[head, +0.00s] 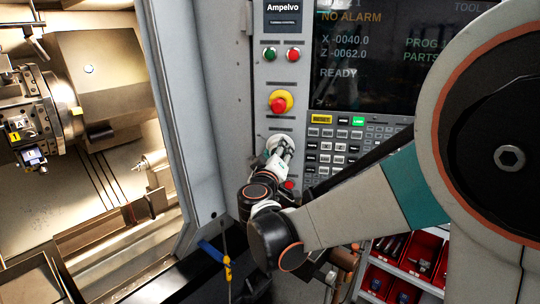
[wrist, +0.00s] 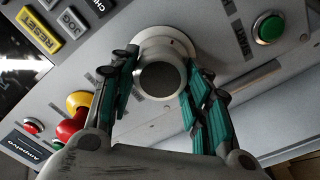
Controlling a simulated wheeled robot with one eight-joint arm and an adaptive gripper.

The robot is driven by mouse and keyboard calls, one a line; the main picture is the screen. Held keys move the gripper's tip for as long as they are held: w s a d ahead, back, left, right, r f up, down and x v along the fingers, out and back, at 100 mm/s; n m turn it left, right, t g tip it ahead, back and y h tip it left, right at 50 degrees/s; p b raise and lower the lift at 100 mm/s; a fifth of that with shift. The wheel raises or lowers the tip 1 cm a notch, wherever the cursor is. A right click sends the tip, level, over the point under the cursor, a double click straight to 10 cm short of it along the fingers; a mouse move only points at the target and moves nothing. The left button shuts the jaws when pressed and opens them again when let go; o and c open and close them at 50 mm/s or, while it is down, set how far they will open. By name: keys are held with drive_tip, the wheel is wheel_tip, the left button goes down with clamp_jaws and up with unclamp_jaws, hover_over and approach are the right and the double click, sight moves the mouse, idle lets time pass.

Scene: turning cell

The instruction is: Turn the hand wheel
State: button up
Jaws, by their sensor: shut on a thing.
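The hand wheel (wrist: 160,78) is a pale round knob on a wider white dial on the grey control panel. It fills the upper middle of the wrist view, and in the head view only the top edge of its dial (head: 274,139) shows above my fingers. My gripper (head: 283,150) reaches the panel just below the red emergency stop. In the wrist view its two teal-padded fingers (wrist: 161,85) lie on either side of the knob and are shut on it. The far side of the knob is hidden.
The red emergency stop on its yellow base (head: 281,101) sits just above the wheel. A keypad (head: 335,145) and a screen (head: 365,60) reading READY are to the right. The open machine chamber with its chuck (head: 105,75) is at left. Red bins (head: 420,255) stand at lower right.

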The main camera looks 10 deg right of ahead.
idle(0.3)
drive_tip(key=o, duration=1.1)
drive_tip(key=shift+a, duration=0.1)
drive_tip(key=shift+c, duration=0.2)
